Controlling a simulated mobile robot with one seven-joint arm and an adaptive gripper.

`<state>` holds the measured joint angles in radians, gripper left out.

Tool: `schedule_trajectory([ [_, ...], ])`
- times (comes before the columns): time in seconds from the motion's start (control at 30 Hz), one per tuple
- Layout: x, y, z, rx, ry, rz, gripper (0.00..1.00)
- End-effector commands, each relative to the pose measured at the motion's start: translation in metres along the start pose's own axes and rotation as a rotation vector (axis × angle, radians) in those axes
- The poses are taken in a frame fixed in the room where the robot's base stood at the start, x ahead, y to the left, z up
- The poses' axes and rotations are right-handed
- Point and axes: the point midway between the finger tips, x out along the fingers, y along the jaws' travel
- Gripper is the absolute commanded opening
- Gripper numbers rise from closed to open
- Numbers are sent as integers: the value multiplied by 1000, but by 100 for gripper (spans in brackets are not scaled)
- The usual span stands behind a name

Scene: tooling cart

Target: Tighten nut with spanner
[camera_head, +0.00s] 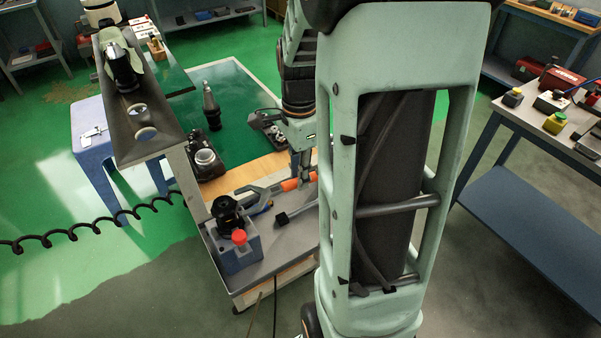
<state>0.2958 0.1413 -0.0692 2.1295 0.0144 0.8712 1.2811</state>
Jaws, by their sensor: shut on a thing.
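A grey spanner with an orange grip (290,184) lies level over the cart top, pointing left. My gripper (304,178) points down and is shut on the spanner at its orange grip. The spanner's grey head end (246,193) is close to a black tool holder (227,210) standing in a blue-grey fixture block with a red knob (239,237). I cannot tell whether the head touches the holder. The nut is too small to make out. My arm column hides the right part of the cart.
The grey cart top (275,241) also carries a black-headed tool (283,218), and a dark holder (205,160) stands behind. A tall black holder (211,107) stands on the green panel. A tilted grey shelf (157,147) rises at the left. A workbench (515,112) is at the right.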

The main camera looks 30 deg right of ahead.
Motion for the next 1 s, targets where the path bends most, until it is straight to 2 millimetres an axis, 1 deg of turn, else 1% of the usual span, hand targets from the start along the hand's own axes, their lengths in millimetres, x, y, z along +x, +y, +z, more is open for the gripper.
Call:
schedule_trajectory([
  [1.0, 0, 0, 41, -1, 0, -1, 0],
])
